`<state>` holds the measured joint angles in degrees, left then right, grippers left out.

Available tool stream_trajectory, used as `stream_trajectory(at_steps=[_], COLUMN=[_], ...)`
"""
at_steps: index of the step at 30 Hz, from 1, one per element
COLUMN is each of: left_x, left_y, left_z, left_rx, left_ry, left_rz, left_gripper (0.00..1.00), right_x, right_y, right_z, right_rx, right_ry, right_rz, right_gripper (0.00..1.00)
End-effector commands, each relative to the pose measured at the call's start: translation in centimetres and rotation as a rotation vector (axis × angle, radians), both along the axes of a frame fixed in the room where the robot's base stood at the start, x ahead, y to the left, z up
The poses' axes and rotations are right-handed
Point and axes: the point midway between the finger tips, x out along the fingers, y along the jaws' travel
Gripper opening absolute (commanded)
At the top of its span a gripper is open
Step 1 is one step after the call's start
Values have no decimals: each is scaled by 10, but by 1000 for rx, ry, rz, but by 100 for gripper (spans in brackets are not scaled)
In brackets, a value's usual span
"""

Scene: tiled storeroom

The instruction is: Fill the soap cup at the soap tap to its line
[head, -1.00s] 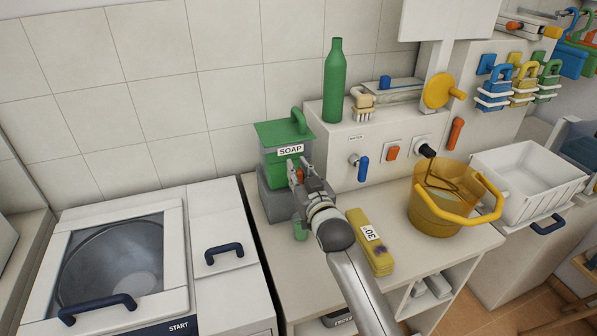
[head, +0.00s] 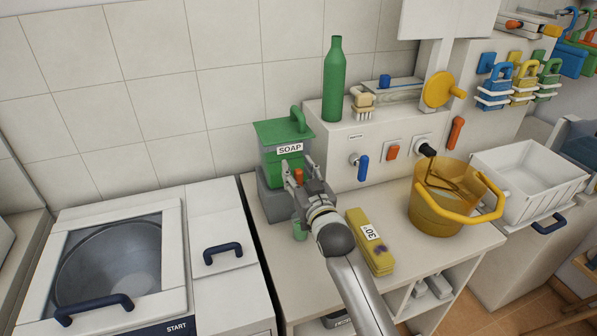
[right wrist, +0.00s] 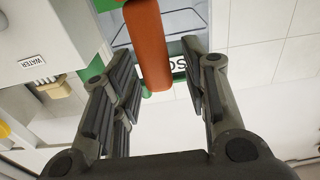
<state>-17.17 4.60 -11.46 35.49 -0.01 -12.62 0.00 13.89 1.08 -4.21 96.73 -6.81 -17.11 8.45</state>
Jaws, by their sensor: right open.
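The green soap tank (head: 270,170) with its SOAP label stands on a grey block at the back left of the counter. Its orange tap lever (head: 298,177) points up at the tank's front. The lever (right wrist: 149,45) also shows large in the right wrist view, between the spread fingers. My right gripper (head: 297,167) is open around the lever, with gaps on both sides. The small green soap cup (head: 299,229) stands below, partly hidden by my right gripper and arm. Its line and soap level are too small to tell. My left gripper is not in view.
An amber bucket (head: 436,212) stands under the black water spout. A green bottle (head: 334,80) and a brush (head: 363,103) stand on the ledge. A washer (head: 125,258) is at the left.

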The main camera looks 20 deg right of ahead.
Motion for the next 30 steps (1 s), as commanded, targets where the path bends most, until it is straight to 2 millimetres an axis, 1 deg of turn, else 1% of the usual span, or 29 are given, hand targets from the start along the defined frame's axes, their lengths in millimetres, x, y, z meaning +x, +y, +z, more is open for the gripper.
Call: stream_trajectory(at_steps=[5,8,11,18,24,27,30], left_x=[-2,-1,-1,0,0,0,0], left_y=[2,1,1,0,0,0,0], left_z=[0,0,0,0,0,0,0], left_rx=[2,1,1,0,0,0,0], left_ry=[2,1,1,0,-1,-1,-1], left_rz=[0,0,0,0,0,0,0], left_gripper=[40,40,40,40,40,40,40], right_x=[-1,-7,-19,-65,-98,-109,-116], right_y=[0,0,-1,-2,-4,-4,-4], right_z=[0,-1,-2,-5,-7,-8,-8], right_rx=[0,0,0,0,0,0,0], right_ry=[0,0,1,2,2,2,1], right_rz=[0,0,0,0,0,0,0], right_gripper=[41,41,41,41,41,41,41])
